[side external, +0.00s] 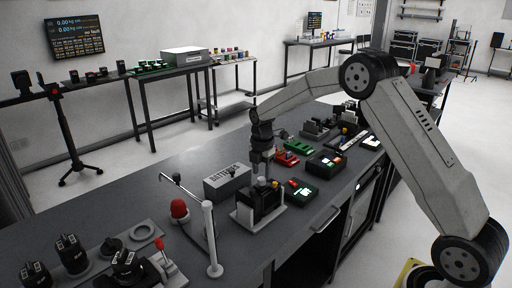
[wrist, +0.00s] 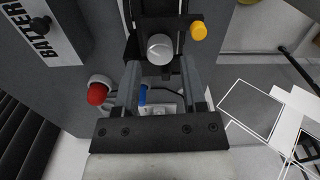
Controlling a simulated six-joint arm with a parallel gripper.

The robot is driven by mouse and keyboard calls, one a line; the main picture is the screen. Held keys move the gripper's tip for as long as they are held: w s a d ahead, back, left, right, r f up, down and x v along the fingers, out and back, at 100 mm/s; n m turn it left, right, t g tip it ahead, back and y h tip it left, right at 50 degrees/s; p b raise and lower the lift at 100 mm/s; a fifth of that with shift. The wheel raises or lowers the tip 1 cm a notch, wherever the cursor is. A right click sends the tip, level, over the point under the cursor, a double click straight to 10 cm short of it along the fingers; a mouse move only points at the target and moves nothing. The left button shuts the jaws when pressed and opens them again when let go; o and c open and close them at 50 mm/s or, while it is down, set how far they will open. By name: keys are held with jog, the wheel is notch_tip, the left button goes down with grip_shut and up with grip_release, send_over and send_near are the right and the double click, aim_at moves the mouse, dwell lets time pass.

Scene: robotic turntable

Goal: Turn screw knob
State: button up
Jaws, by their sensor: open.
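A round silver knob (wrist: 160,48) sits on a black device (wrist: 148,22) at the top middle of the wrist view. In the side external view the black device (side external: 262,203) stands in a white holder on the bench. My gripper (wrist: 161,64) is open, with one finger on each side of the knob's line and the knob just beyond the fingertips. I see no clear contact. In the side external view my gripper (side external: 262,172) points down just above the device. The knob is too small to make out there.
The grey BATTERIES box (side external: 228,183) stands close behind the device. A red dome (side external: 179,210) and a white post (side external: 211,240) are at its left. A yellow knob (wrist: 198,31) sits beside the silver one.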

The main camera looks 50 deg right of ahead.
aim_at(262, 182)
jog(key=shift+f, duration=1.25)
grip_shut()
